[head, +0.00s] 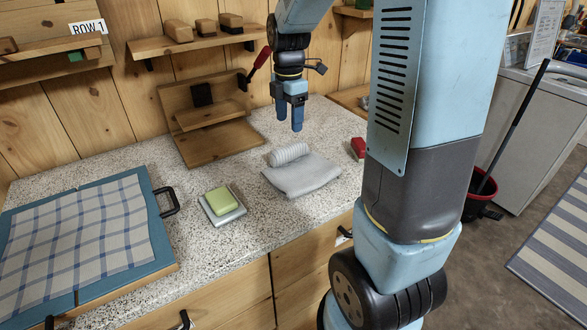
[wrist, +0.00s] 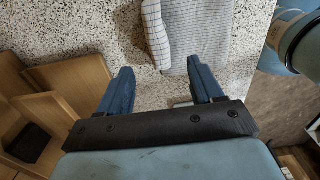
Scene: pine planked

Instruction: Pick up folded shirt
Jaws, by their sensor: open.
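A grey folded cloth, which looks like the folded shirt (head: 303,177), lies flat on the speckled counter. A rolled white checked cloth (head: 289,154) lies against its back edge. My gripper (head: 290,124) points down above and behind the roll, with nothing between its fingers. In the wrist view my gripper (wrist: 160,72) has its two blue fingers spread wide over bare counter. There the folded shirt (wrist: 203,35) is beyond the right finger, and the rolled cloth (wrist: 156,35) is ahead of the gap. The shirt's far part is cut off in that view.
A wooden stand (head: 212,144) is left of my gripper, against the plank wall. A green block (head: 219,198) sits on a pale dish (head: 238,213). A blue board (head: 162,247) with plaid cloth lies at left. A red block (head: 358,147) lies right of the shirt.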

